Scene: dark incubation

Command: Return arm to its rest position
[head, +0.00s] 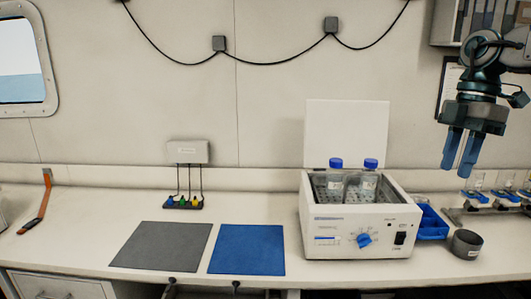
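My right gripper (459,163) is raised at the upper right in the head view. Its two blue fingers point down with a gap between them, and nothing is held there. It hangs above the counter, to the right of and higher than the white incubator box (345,238). The box's white lid (346,133) stands open. Two clear bottles, the left bottle (335,187) and the right bottle (368,187), stand upright inside with blue caps on. My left gripper is not in view.
A grey mat (161,246) and a blue mat (246,249) lie on the counter. A blue tray (430,224), a dark grey cup (466,244) and a rack with flasks (476,190) are at the right. An orange-handled tool (40,205) lies far left.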

